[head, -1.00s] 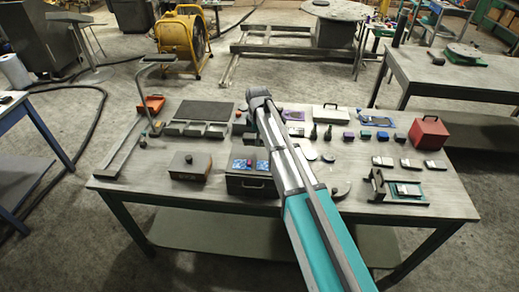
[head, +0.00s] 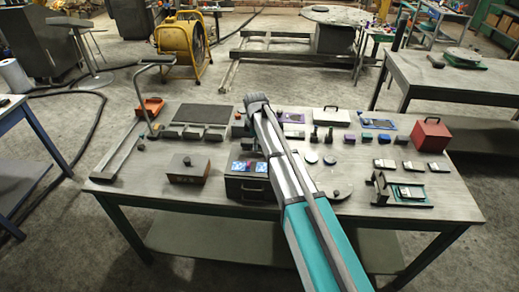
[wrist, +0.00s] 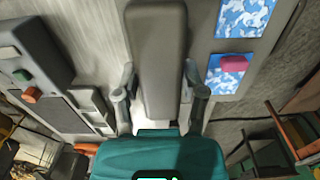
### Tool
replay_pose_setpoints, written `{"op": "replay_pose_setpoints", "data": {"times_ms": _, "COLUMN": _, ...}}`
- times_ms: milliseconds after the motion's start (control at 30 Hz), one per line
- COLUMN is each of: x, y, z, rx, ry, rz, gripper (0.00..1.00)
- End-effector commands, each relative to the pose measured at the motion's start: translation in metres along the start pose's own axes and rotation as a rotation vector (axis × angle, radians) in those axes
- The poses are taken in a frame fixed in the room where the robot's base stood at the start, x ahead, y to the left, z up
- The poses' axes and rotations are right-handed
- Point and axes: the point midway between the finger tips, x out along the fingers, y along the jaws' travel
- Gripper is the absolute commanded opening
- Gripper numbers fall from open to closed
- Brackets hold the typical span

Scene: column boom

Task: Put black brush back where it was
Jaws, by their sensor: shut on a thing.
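In the wrist view a long dark grey-black block, which I take for the black brush (wrist: 157,50), lies lengthwise between the two fingers of my gripper (wrist: 158,88). The fingers are closed against its sides.
The workbench (head: 140,192) holds a dark flat panel (head: 204,114), several dark blocks (head: 190,134), a brown box (head: 188,169), a dark box (head: 249,188) with blue-patterned cards (wrist: 226,76), and a red box (head: 430,134). A bent-armed stand is at the left.

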Motion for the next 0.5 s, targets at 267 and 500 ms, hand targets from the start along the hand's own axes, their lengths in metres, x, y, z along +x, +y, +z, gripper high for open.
{"op": "replay_pose_setpoints", "data": {"times_ms": 267, "x": 0.0175, "y": -0.0004, "z": -0.0002, "rx": 0.0, "ry": 0.0, "rz": 0.0, "gripper": 0.15}}
{"op": "replay_pose_setpoints", "data": {"times_ms": 500, "x": 0.0166, "y": -0.0004, "z": -0.0004, "rx": -0.001, "ry": 0.0, "rz": 0.0, "gripper": 0.15}}
